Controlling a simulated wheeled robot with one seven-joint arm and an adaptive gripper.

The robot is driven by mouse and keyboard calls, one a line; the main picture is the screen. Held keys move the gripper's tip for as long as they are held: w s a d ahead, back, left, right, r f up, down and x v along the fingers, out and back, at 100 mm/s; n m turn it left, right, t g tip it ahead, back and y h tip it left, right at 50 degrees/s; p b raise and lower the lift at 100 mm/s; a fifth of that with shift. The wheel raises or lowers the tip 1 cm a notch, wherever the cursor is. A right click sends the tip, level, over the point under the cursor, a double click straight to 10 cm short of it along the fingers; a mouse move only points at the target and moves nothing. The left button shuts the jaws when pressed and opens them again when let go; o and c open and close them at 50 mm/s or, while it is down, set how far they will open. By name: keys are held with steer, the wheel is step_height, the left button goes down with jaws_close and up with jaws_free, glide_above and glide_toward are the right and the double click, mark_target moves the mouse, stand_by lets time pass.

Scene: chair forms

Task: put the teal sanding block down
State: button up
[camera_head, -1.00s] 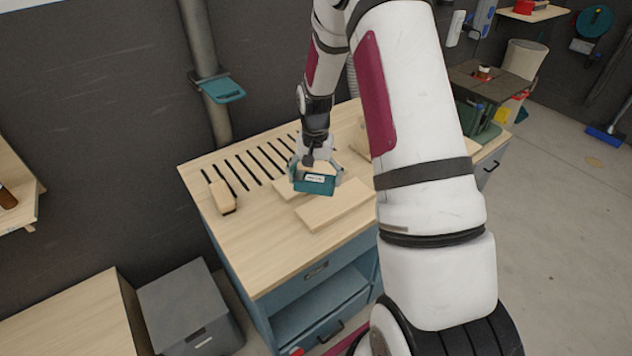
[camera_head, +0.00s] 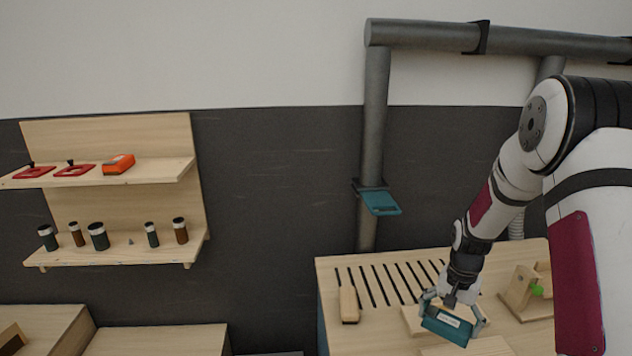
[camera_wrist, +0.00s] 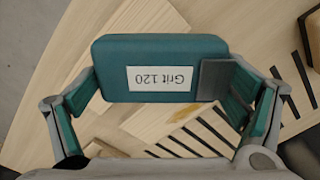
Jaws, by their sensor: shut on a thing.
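The teal sanding block (camera_head: 447,326) has a white label and is held in my gripper (camera_head: 452,318) above the slotted wooden workbench (camera_head: 345,268). In the wrist view the block (camera_wrist: 215,48) shows its "Grit 120" label upside down. The fingers of my gripper (camera_wrist: 165,95) stand on either side of it, shut on it. A wooden board (camera_head: 418,318) lies on the bench under and beside the block. I cannot tell how high the block is above the bench.
A wooden block (camera_head: 348,304) lies over the slots at the left of the bench. A wooden piece with a green part (camera_head: 537,290) stands at the right. A wall shelf (camera_head: 110,250) holds several jars. A teal gate (camera_head: 381,202) sticks out from the pipe.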

steer(key=w+a+n+b, duration=0.1)
steer(key=w+a+n, duration=0.3)
steer(key=a, duration=0.4)
steer(key=w+a+n+b, duration=0.2)
steer(key=w+a+n, duration=0.2)
steer(key=a, duration=0.4)
steer(key=shift+w+a+r+n, duration=0.2)
steer(key=shift+w+n, duration=0.1)
steer(key=shift+w, duration=0.35)
